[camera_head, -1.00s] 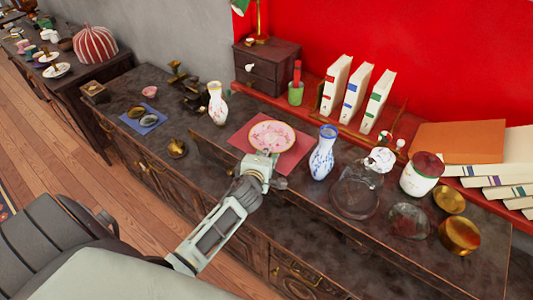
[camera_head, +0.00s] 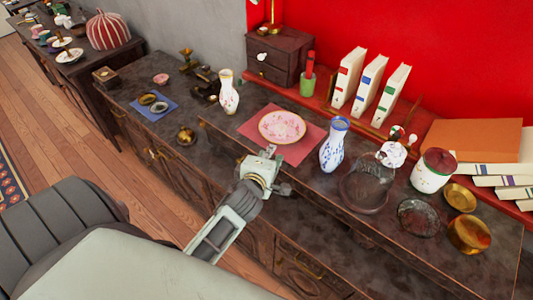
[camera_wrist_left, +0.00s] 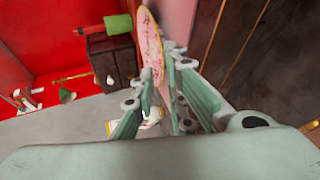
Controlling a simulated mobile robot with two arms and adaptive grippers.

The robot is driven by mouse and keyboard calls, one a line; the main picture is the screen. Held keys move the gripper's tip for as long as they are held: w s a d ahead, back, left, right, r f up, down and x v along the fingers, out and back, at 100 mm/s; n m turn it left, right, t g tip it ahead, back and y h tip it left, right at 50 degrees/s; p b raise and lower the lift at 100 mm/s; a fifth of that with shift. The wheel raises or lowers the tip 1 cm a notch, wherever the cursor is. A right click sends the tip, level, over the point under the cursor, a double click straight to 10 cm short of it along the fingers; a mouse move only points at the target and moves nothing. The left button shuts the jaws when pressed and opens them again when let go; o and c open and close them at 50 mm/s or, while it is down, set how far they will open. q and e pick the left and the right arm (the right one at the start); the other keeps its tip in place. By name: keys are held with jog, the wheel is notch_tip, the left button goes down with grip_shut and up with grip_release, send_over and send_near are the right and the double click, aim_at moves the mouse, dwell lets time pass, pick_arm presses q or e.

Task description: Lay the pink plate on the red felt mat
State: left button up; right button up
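The pink plate (camera_head: 282,127), patterned with a gold rim, lies on the red felt mat (camera_head: 298,153) near the middle of the cabinet top. Mat shows around it on several sides. My left gripper (camera_head: 262,166) is at the cabinet's front side, just short of the mat's near corner and apart from the plate. In the left wrist view the plate (camera_wrist_left: 152,45) shows beyond the fingertips, and the fingers (camera_wrist_left: 158,92) stand apart with nothing held between them. My right gripper is in neither view.
A blue-and-white vase (camera_head: 333,146) stands close to the mat's right side. A white vase (camera_head: 228,93) stands to the left. A dark glass dish (camera_head: 364,190) and a lidded jar (camera_head: 432,172) are further right. A small drawer chest (camera_head: 278,55) stands behind.

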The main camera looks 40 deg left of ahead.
pick_arm(q)
jog(key=v, duration=0.5)
jog(key=shift+w, duration=0.1)
dwell(0.3)
jog(key=s+d+f+m+g+h, duration=0.25)
jog(key=s+d+m+g, duration=0.25)
jog(key=s+m, duration=0.65)
jog(key=s+d+f+m+g+h, duration=0.25)
jog(key=s+d+m+g, duration=0.3)
jog(key=s+m, duration=0.55)
notch_tip(320, 180, down, 27)
jog(key=m, duration=0.1)
jog(key=s+a+f+g+b, duration=0.1)
jog(key=s+a+f, duration=0.2)
jog(key=s+f, duration=1.3)
jog(key=shift+s+f+g+y, duration=0.25)
jog(key=shift+s+g+y, duration=0.15)
jog(key=shift+s, duration=0.5)
